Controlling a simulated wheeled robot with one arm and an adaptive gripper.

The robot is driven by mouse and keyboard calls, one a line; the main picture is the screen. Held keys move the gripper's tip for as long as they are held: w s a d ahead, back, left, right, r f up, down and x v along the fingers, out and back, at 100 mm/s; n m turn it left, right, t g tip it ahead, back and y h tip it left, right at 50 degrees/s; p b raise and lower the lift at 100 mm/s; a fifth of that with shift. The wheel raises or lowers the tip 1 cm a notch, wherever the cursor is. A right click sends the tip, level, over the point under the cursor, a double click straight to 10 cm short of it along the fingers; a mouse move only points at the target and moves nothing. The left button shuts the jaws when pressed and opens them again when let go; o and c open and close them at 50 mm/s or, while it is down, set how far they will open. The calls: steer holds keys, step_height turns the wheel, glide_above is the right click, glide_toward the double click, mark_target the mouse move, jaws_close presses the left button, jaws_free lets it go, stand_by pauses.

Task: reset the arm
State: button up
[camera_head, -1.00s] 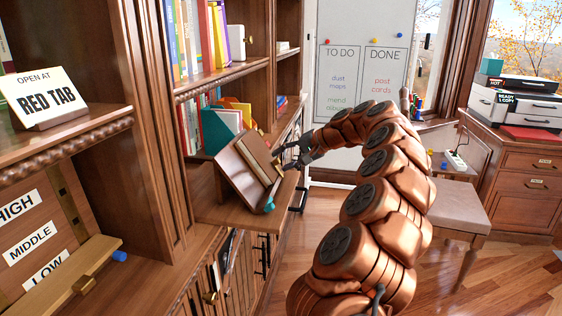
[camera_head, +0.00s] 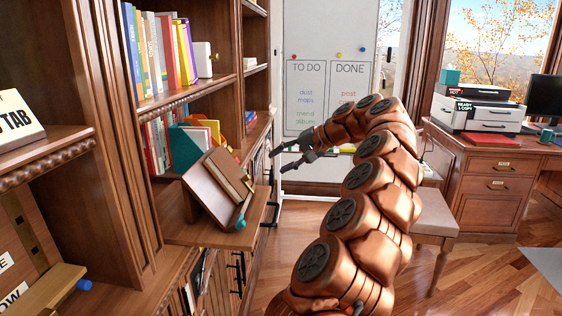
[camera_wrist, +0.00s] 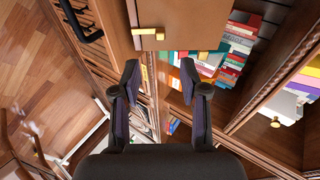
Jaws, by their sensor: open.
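My gripper (camera_head: 291,157) is at the end of my copper arm, in the middle of the head view. It is open and empty, held in the air to the right of a brown book stand (camera_head: 212,192) on a pulled-out shelf board (camera_head: 190,233). A gap shows between the fingers and the stand. In the wrist view the two fingers (camera_wrist: 164,88) are spread apart with nothing between them. A brown panel with a brass fitting (camera_wrist: 185,25) shows past the fingertips in that view.
A bookcase with several books (camera_head: 155,50) stands along the left. A whiteboard (camera_head: 330,30) stands behind my gripper. A stool (camera_head: 436,215) and a wooden desk (camera_head: 495,180) with a printer (camera_head: 480,113) are to the right. Open wooden floor lies at the lower right.

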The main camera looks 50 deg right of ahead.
stand_by(0.3)
steer(key=w+a+f+n+g+y, duration=0.1)
steer(key=a+n+g, duration=0.2)
steer(key=a, duration=1.1)
steer(key=w+a+f+n+g+y, duration=0.1)
steer(key=w+a+n+g, duration=0.15)
steer(key=a, duration=1.15)
steer(key=s+a+f+n+g, duration=0.35)
steer(key=s+a, duration=0.25)
steer(key=a, duration=0.4)
steer(key=s+a+f+n+g+h, duration=0.1)
steer(key=s+a+f+h, duration=0.15)
steer(key=s+f, duration=0.35)
steer(key=s+a+f+n+g+h, duration=0.1)
steer(key=s+a+f, duration=0.25)
steer(key=s, duration=0.35)
steer(key=s+d+f+n+g+h, duration=0.1)
steer(key=s+f+h, duration=0.15)
steer(key=s, duration=0.45)
steer(key=s+d+f+g+h, duration=0.1)
steer(key=s+f, duration=0.3)
steer(key=s, duration=0.3)
steer(key=s+d+p+v, duration=0.1)
steer(key=s+p+v, duration=0.1)
steer(key=p+v, duration=1.5)
steer(key=shift+s+r+t+y, duration=0.3)
steer(key=shift+r+t, duration=0.1)
steer(key=shift+r, duration=0.5)
